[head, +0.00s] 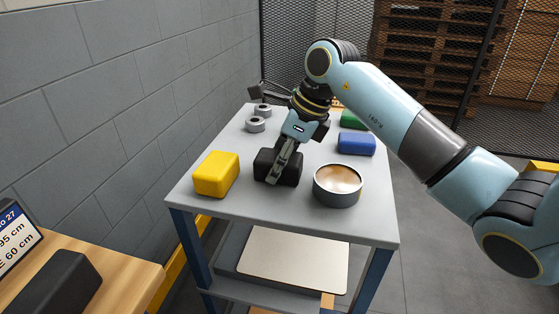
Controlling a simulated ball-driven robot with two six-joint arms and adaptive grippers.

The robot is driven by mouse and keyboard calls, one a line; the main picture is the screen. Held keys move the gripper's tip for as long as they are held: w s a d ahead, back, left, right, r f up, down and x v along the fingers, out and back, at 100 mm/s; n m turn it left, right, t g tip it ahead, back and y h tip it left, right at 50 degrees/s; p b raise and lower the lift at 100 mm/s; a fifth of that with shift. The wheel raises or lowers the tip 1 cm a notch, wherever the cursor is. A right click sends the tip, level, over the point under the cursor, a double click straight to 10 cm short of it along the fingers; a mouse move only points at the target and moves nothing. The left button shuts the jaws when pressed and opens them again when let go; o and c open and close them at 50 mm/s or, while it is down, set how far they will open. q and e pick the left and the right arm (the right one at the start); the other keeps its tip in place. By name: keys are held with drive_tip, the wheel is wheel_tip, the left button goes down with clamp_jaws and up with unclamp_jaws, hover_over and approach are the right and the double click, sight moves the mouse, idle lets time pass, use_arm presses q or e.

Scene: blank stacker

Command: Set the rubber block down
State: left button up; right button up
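The black rubber block (291,171) is in the middle of the grey table top (300,220). My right gripper (278,170) comes down on it from above, with one finger across its near face. The far finger is hidden behind the block. The gripper looks shut on the block. The block is level and at or just above the table top; I cannot tell whether it touches. My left gripper is not in view.
A yellow block (216,174) stands left of the black block and a round tin (338,186) right of it. A blue block (356,143), a green block (352,119) and grey rings (256,124) are farther back. The table's front strip is clear.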

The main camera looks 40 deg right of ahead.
drive_tip(key=o, duration=0.3)
drive_tip(key=shift+r, duration=0.15)
drive_tip(key=v, duration=1.2)
